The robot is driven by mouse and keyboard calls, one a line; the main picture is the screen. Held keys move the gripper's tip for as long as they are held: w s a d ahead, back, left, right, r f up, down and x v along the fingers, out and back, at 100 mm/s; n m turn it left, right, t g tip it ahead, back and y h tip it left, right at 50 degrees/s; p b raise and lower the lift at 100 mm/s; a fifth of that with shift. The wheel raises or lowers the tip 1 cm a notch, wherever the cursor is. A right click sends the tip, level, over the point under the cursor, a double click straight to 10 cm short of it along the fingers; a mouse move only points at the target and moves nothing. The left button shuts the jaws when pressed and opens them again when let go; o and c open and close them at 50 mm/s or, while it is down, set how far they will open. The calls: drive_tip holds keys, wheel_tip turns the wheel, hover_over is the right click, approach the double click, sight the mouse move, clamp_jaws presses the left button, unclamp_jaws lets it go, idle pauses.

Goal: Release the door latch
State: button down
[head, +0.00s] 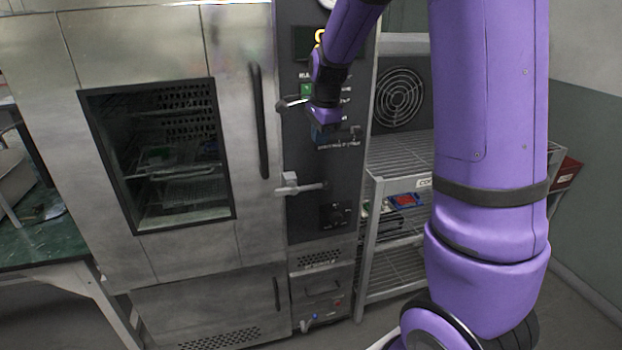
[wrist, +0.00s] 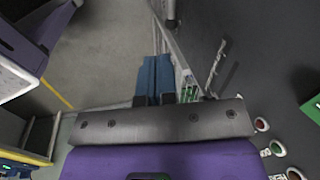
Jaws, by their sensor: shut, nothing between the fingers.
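The steel chamber door (head: 180,240) with its dark window looks shut. Two metal latch levers sit along its right edge: a lower latch (head: 303,188), lying roughly level across the gap to the dark panel, and an upper latch (head: 290,102). My gripper (head: 324,133) is in front of the dark panel, right of and below the upper latch and above the lower one. In the wrist view its blue fingers (wrist: 155,78) are together and empty. A metal lever (wrist: 216,66) shows right of the fingers there, apart from them. The upper latch is partly hidden by my gripper.
The control panel (head: 340,215) carries knobs and lit displays; coloured buttons (wrist: 278,148) show at lower right in the wrist view. A black door handle (head: 258,120) is left of the latches. A wire shelf rack (head: 405,150) stands right. Left is a green-topped table (head: 45,240).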

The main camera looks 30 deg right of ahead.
sight(315, 185)
drive_tip(key=shift+m, duration=0.9)
drive_tip(key=w+f, duration=0.1)
drive_tip(key=w+d+f, duration=0.1)
drive_tip(key=w+f, duration=0.1)
drive_tip(key=shift+d, duration=0.25)
drive_tip(key=x, duration=1.4)
drive_tip(key=shift+s+d, duration=0.1)
drive_tip(key=shift+s, duration=0.1)
drive_tip(key=shift+d+f, duration=0.1)
drive_tip(key=shift+d, duration=0.05)
